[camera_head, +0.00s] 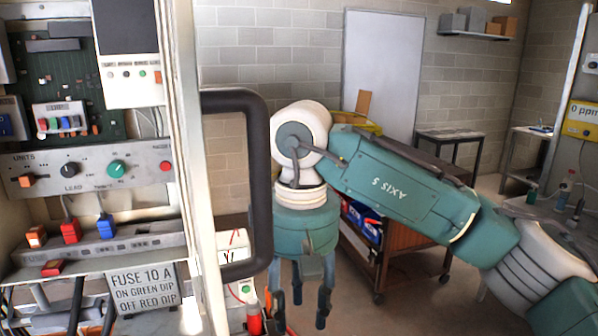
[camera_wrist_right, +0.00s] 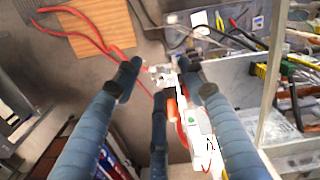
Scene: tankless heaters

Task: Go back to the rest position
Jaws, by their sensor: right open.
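My right gripper (camera_head: 300,302) hangs downward at the lower middle of the head view, at the end of my green and white arm that comes in from the right. Its blue-grey fingers are apart, with nothing between them. It is just right of the black handle (camera_head: 260,180) of the open cabinet; I cannot tell the exact gap. In the right wrist view the spread fingers (camera_wrist_right: 156,80) point at the floor and clutter below, and a white device with red and orange parts (camera_wrist_right: 200,140) shows beyond them. My left gripper is not in view.
A control panel with knobs (camera_head: 95,170) and coloured fuses fills the left. A wooden cart (camera_head: 405,235) stands behind my right arm. A whiteboard (camera_head: 383,70) leans on the back wall. A bench with bottles and a yellow ppm meter (camera_head: 580,120) are at the right.

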